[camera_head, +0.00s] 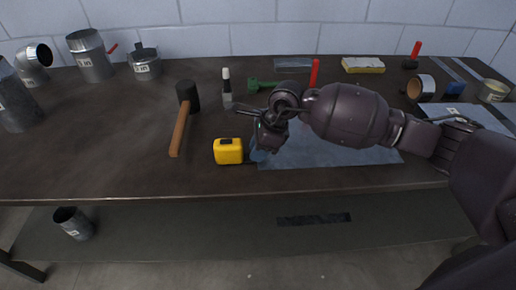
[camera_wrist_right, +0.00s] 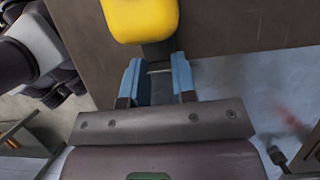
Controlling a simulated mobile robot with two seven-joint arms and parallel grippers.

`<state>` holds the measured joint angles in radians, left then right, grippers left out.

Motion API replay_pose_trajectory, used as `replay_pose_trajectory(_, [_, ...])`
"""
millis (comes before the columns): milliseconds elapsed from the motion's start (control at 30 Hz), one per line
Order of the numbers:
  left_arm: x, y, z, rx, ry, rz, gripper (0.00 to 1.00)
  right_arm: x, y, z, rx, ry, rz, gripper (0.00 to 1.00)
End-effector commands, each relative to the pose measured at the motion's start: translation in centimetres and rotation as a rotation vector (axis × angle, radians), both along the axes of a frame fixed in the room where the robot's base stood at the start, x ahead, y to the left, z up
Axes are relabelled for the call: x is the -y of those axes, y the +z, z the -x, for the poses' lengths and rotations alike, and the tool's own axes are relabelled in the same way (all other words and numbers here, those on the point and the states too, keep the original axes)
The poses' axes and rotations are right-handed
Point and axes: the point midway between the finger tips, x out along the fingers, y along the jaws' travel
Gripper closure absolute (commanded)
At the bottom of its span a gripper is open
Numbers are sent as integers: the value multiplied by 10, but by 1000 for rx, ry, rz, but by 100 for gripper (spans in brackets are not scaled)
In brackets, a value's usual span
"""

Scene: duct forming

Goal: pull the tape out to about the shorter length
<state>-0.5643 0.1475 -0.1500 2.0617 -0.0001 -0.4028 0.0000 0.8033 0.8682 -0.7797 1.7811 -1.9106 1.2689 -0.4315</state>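The yellow tape measure (camera_head: 228,151) lies on the workbench near its front edge, left of the metal sheet. My right gripper (camera_head: 259,153) is low over the bench, just to the right of the tape measure. In the right wrist view, the yellow case (camera_wrist_right: 140,18) is at the top, beyond the fingertips. My right gripper's two blue fingers (camera_wrist_right: 157,82) stand apart there. A dark part and a thin pale line show between them; I cannot tell whether these belong to the tape's end. My left gripper is not in the head view.
A grey metal sheet (camera_head: 330,145) lies under my right arm. A wooden-handled mallet (camera_head: 180,130) lies left of the tape measure; a marker-like bottle (camera_head: 226,88) and green tool (camera_head: 262,84) lie behind. Metal duct pieces (camera_head: 90,55) stand at the back left. The front left bench is clear.

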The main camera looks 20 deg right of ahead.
Motion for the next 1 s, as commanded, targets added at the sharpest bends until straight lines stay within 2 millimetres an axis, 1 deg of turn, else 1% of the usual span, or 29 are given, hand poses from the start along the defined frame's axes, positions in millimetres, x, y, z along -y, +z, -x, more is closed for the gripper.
replay_pose_trajectory(33, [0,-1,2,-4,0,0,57,0,0,0,0,0,0,84])
replay_pose_trajectory(133, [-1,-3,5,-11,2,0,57,0,0,0,0,0,0,100])
replay_pose_trajectory(367, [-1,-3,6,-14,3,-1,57,2,0,0,-1,-1,1,100])
replay_pose_trajectory(467, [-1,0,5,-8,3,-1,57,14,1,3,0,-3,2,100])
replay_pose_trajectory(633, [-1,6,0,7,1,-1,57,49,1,13,1,-5,4,100])
replay_pose_trajectory(800, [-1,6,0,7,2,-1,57,81,1,23,1,-4,2,100])
replay_pose_trajectory(900, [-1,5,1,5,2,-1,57,92,1,26,0,-2,2,100])
replay_pose_trajectory(1000, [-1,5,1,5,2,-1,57,98,1,28,1,-1,0,100])
